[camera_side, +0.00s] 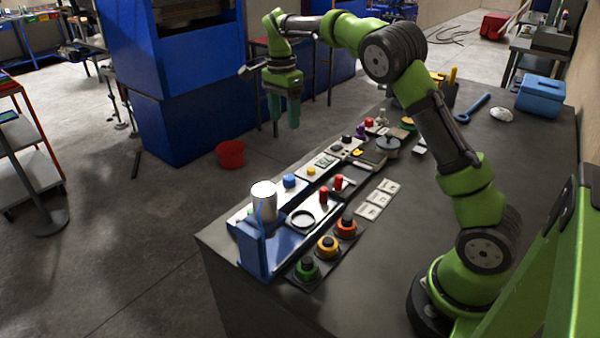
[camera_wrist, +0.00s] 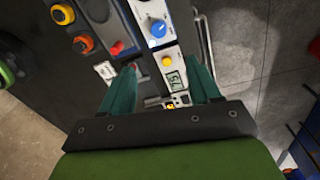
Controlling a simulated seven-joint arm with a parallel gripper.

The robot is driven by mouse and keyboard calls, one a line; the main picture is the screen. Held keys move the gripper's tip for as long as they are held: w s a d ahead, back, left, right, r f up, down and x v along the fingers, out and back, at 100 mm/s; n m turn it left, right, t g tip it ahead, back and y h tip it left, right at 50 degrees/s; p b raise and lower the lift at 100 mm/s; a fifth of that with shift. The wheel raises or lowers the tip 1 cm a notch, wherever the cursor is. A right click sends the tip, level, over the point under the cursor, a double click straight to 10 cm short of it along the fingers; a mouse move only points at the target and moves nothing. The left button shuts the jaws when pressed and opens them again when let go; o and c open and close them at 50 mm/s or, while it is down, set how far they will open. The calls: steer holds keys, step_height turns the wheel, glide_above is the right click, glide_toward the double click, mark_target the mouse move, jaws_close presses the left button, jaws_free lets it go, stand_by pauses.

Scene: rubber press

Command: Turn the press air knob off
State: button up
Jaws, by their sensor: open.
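My gripper (camera_side: 284,122) is open and empty, pointing down, high above the far side of the control panels. In the wrist view its two green fingers (camera_wrist: 160,64) frame part of a white panel. A blue knob (camera_side: 289,181) stands on the white panel strip; it also shows in the wrist view (camera_wrist: 158,28), beyond the fingertips, with a dial scale around it. A yellow button (camera_side: 311,171) and a small display (camera_side: 325,161) sit beside it. I cannot read any label that marks the press air knob. The gripper touches nothing.
A silver cylinder (camera_side: 264,200) on a blue stand rises at the near panel end. Green, yellow and orange knobs (camera_side: 327,246) and red switches (camera_side: 338,183) crowd the table (camera_side: 400,250). A blue box (camera_side: 540,96) and blue wrench lie farther back. Air around the gripper is free.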

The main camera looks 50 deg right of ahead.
mark_target(289, 177)
steer(key=f, duration=1.1)
steer(key=s+f, duration=0.1)
steer(key=f, duration=0.5)
steer(key=shift+a, duration=0.15)
steer(key=shift+r, duration=0.1)
steer(key=c, duration=1)
steer(key=shift+c, duration=0.2)
